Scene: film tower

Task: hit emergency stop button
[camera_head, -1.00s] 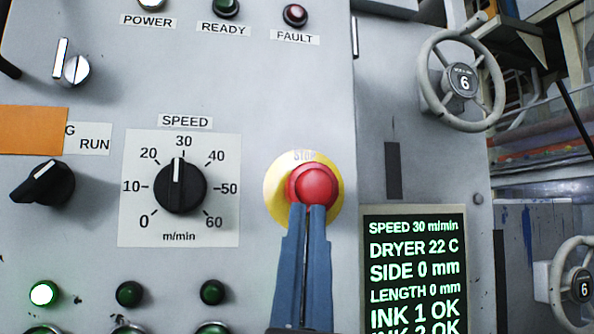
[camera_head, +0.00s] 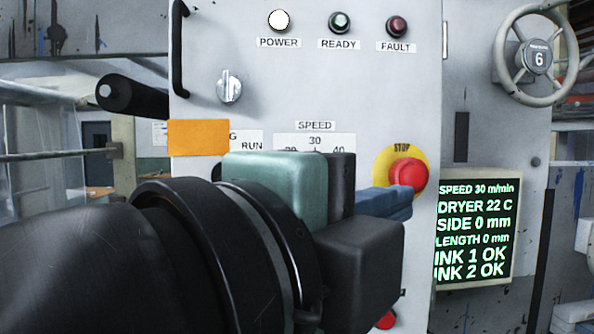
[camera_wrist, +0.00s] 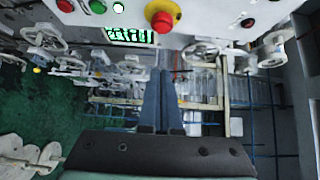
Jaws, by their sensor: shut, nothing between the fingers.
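The emergency stop is a red mushroom button (camera_head: 407,174) on a yellow round plate marked STOP (camera_head: 385,160), on the upright grey panel. In the wrist view the button (camera_wrist: 161,20) sticks out from the panel at the top. My gripper (camera_head: 408,203) has its blue fingers together and empty, just below the button in the head view. My wrist hides the dial and the lower panel in the head view.
Left of the stop are a SPEED label (camera_head: 315,126), an orange plate (camera_head: 198,138) and a metal switch (camera_head: 229,86). The POWER lamp (camera_head: 279,20) is lit white. A green-text screen (camera_head: 478,228) reads speed 30. A handwheel (camera_head: 538,56) stands at upper right.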

